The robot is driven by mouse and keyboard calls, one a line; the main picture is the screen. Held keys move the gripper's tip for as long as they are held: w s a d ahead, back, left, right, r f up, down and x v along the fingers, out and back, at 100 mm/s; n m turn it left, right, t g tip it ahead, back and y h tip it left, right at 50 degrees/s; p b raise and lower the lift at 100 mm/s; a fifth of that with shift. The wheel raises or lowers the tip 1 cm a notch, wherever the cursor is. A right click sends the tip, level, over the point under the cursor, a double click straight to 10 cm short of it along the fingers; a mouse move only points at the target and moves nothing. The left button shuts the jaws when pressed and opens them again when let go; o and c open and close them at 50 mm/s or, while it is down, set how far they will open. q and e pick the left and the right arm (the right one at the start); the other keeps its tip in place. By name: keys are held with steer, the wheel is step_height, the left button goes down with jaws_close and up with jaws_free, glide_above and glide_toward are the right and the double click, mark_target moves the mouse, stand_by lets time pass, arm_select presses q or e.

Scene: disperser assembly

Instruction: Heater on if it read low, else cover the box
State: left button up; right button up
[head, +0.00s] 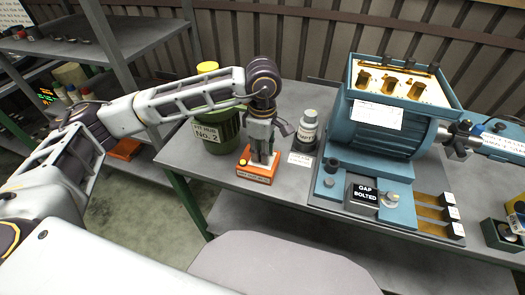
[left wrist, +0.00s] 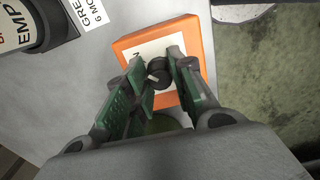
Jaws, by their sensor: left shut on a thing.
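An orange box (head: 252,175) with a white label stands near the front edge of the bench. It also shows in the left wrist view (left wrist: 127,42), where a round black knob (left wrist: 158,73) with a pale mark sits above its white face. My left gripper (head: 262,155) points down over the orange box. In the left wrist view its green-padded fingers (left wrist: 157,78) are closed around the black knob. The fingers hide part of the box and its label. A teal machine (head: 377,137) carries an open-topped tray (head: 440,93) with gold-coloured recesses. My right gripper is not in view.
A green bin (head: 228,124) marked "No. 2" stands left of the orange box. A grey bottle (head: 307,131) stands to its right, close to the machine. A "GAP BOLTED" sign (head: 365,194) and gold strips (head: 432,213) lie in front. Shelving (head: 118,62) stands at the left.

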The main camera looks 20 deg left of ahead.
arm_select(q)
jaws_close()
steer(key=o, duration=1.1)
jaws_free()
steer(key=shift+c, duration=0.2)
step_height(320, 180, up, 12)
steer(key=shift+s, duration=0.1)
